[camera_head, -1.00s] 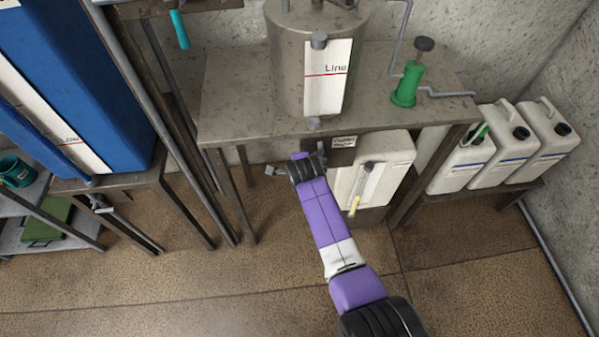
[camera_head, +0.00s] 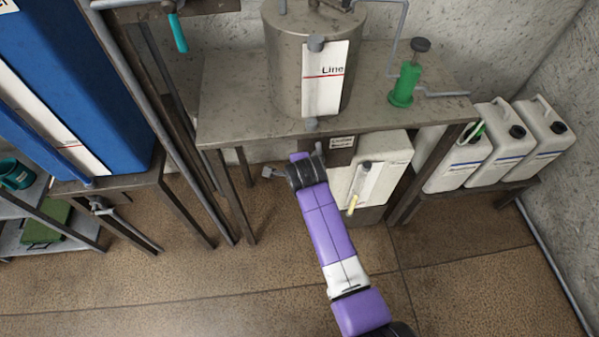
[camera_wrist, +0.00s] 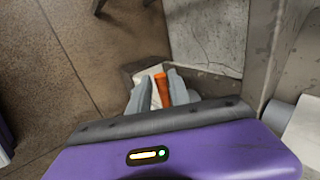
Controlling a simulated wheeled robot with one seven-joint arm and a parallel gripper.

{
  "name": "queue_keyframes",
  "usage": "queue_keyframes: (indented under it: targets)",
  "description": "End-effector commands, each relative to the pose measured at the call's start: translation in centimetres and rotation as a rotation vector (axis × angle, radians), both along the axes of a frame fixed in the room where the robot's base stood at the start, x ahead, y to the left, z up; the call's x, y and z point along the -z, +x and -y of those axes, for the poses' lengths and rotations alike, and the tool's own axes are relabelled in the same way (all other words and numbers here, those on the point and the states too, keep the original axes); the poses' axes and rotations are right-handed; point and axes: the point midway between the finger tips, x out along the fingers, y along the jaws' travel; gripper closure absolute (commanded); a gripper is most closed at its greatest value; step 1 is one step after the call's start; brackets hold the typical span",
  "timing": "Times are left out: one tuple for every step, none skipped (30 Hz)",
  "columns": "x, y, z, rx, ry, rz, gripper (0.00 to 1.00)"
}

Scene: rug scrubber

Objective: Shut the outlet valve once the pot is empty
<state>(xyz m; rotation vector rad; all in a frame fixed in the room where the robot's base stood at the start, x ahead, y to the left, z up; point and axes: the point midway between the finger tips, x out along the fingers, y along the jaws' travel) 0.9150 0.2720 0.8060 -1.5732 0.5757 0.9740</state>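A steel pot (camera_head: 288,75) stands on a metal bench, with a white gauge board (camera_head: 325,85) lettered "Line" and a red line on its front. I cannot read a liquid level there. My gripper (camera_wrist: 160,82) shows in the wrist view as two grey fingers, one on each side of an orange handle-like piece (camera_wrist: 162,90). I cannot tell whether they press on it, or whether it is the outlet valve's handle. In the head view my arm reaches under the bench's front edge below the pot, and my fingers are hidden or unclear.
A white container (camera_head: 395,155) with a yellow-marked tube stands under the bench (camera_head: 232,105), close right of my wrist. Bench legs stand left of it. White jugs (camera_head: 495,155) are at the right. A green hand pump (camera_head: 405,85) is on the bench. The front floor is clear.

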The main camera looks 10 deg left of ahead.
Motion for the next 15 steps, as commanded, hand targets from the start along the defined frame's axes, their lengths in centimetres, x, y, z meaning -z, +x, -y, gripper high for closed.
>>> queue_keyframes:
  targets:
    - [-0.6,-0.4,0.1,-0.001,0.001,0.002,0.76]
    - [-0.8,-0.5,0.1,0.0,0.0,0.001,0.76]
    - [-1.1,-0.7,0.2,0.0,0.0,0.001,0.76]
    - [-1.3,-0.9,0.2,0.0,0.0,0.0,0.76]
    - [-1.5,-1.0,0.3,0.0,0.0,0.001,0.76]
    - [-1.7,-1.2,0.3,0.0,0.0,-0.001,0.76]
    - [-1.8,-1.2,0.3,0.0,0.0,0.0,0.76]
    - [-2.0,-1.3,0.4,0.0,0.0,0.0,0.76]
    - [-2.1,-1.4,0.4,0.0,0.0,0.0,0.76]
    - [-2.2,-1.4,0.4,0.0,0.0,0.0,0.76]
    - [-2.2,-1.5,0.4,0.0,0.0,-0.001,0.76]
    - [-2.2,-1.5,0.4,0.0,0.0,-0.001,0.76]
    - [-2.2,-1.5,0.4,0.0,0.0,-0.001,0.76]
    - [-2.2,-1.5,0.4,0.0,0.0,-0.001,0.76]
    - [-2.2,-1.5,0.4,0.0,0.0,-0.001,0.76]
